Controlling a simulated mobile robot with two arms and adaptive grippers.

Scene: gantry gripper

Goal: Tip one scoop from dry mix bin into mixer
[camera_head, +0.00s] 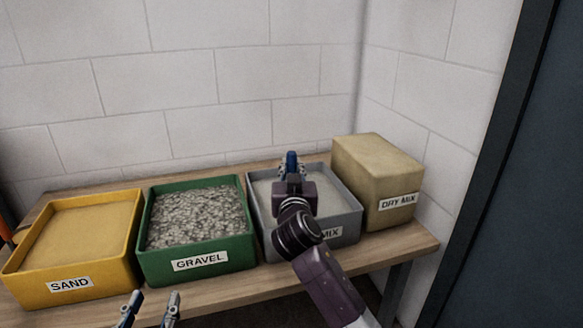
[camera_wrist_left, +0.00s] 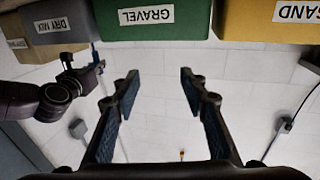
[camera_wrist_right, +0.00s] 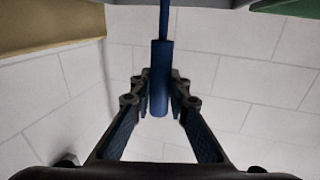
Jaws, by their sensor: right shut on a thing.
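The grey dry mix bin (camera_head: 352,228) stands on the bench, its label partly hidden by my right arm and pale mix inside. My right gripper (camera_head: 291,168) is over it, shut on the blue handle of a scoop (camera_wrist_right: 160,75). The handle runs up toward the bin in the right wrist view; the scoop's head is not visible, so I cannot tell whether it holds mix. My left gripper (camera_head: 150,308) is open and empty, low in front of the bench; its spread fingers also show in the left wrist view (camera_wrist_left: 160,80). No mixer is in view.
Left of the dry mix bin stand a green gravel bin (camera_head: 208,276) and a yellow sand bin (camera_head: 112,278). A tan block labelled DRY MIX (camera_head: 370,165) stands close on the right. A block wall is behind the bench (camera_head: 415,245); a dark door-like panel (camera_head: 535,190) is at right.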

